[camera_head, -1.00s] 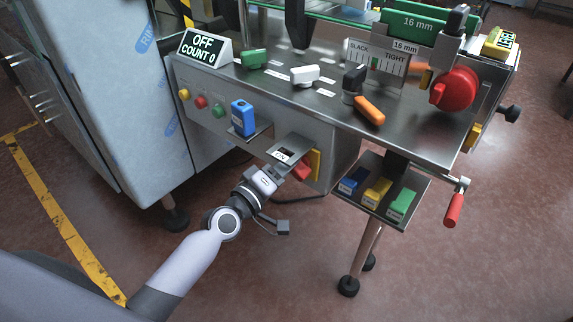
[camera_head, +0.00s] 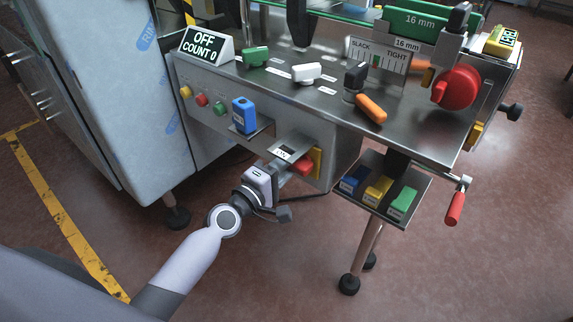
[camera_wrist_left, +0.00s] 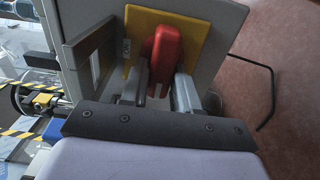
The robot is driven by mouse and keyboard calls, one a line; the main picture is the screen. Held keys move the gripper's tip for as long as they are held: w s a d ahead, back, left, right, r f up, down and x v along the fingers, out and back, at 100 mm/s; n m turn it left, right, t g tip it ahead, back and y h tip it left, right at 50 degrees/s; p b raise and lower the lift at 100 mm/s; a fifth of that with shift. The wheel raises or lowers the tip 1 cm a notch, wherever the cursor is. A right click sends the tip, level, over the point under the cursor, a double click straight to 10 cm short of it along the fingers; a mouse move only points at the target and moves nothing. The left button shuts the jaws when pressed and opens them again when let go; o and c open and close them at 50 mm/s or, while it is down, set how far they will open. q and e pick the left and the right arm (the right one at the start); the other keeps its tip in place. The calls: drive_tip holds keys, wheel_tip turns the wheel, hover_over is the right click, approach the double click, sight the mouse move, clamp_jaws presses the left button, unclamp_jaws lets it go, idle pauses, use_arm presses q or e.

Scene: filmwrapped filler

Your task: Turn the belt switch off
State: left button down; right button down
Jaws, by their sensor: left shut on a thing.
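The belt switch is a red handle (camera_head: 303,166) on a yellow plate (camera_head: 317,161), low on the right part of the grey machine's front panel. A small shelf beside it carries a label (camera_head: 284,153) that seems to read ON. In the left wrist view the red handle (camera_wrist_left: 163,48) stands out from the yellow plate (camera_wrist_left: 198,28). My left gripper (camera_wrist_left: 158,88) has one finger on each side of the handle's lower part and is shut on it. In the head view my left gripper (camera_head: 283,172) reaches the handle from the lower left. My right gripper is out of view.
A blue block (camera_head: 243,116) sits on a small shelf left of the switch. A tray (camera_head: 418,218) with blue, yellow and green blocks hangs to the right. A display (camera_head: 204,46) reads OFF, COUNT 0. Open floor lies below the switch.

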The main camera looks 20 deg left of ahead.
use_arm(q)
drive_tip(key=c, duration=0.9)
unclamp_jaws()
drive_tip(key=shift+v, duration=3.55)
drive_tip(key=s+f+m+g+y+p, duration=0.1)
drive_tip(key=s+f+m+g+p, duration=0.1)
drive_tip(key=s+m, duration=0.3)
drive_tip(key=s+f+m+g+y+p, duration=0.1)
drive_tip(key=s+f+m+g+p, duration=0.1)
drive_tip(key=s+m, duration=0.4)
drive_tip(key=s+a+f+m+g+y+p, duration=0.1)
drive_tip(key=s+f+m+g+y+p, duration=0.1)
drive_tip(key=s+f+m+p, duration=0.2)
drive_tip(key=shift+s+a+m+g+p, duration=0.1)
drive_tip(key=shift+s+m+g+p, duration=0.4)
drive_tip(key=shift+s, duration=1.25)
